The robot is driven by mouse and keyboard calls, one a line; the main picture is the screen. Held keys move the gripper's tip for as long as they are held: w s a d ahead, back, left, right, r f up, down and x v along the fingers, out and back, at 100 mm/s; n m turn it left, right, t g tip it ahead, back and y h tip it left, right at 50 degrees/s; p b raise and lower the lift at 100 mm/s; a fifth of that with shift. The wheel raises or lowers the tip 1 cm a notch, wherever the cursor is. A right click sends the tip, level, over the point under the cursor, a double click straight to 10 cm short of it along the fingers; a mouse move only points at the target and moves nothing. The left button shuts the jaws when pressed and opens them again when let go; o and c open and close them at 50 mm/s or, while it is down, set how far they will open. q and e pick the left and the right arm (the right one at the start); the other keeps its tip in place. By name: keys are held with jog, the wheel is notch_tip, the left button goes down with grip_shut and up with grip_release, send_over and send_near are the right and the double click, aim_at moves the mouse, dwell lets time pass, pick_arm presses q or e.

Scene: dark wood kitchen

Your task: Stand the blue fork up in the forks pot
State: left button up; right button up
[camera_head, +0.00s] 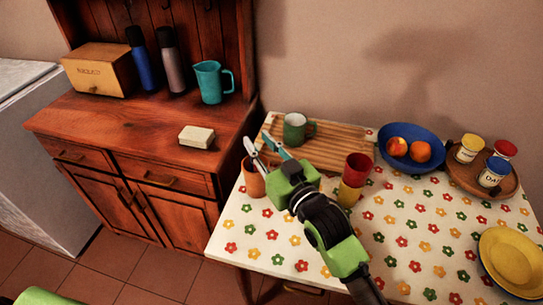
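The forks pot seems to be the terracotta pot (252,180) at the left edge of the flowered table, partly hidden by my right gripper (260,147). The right gripper's green body is just right of the pot, with slim light and teal parts pointing up and left above the pot's rim. The teal strip (272,145) may be the blue fork or part of the gripper; I cannot tell which. I also cannot tell whether the fingers are shut on anything. My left gripper is not in view.
A wooden board (335,150) with a green mug (296,130) lies behind the gripper. Red and yellow cups (357,170) stand right of it. A blue fruit bowl (427,138), a jar tray (459,183) and yellow plates (512,262) are farther right. The front tabletop is clear.

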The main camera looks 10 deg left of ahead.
jog(key=v, duration=1.1)
dwell(0.6)
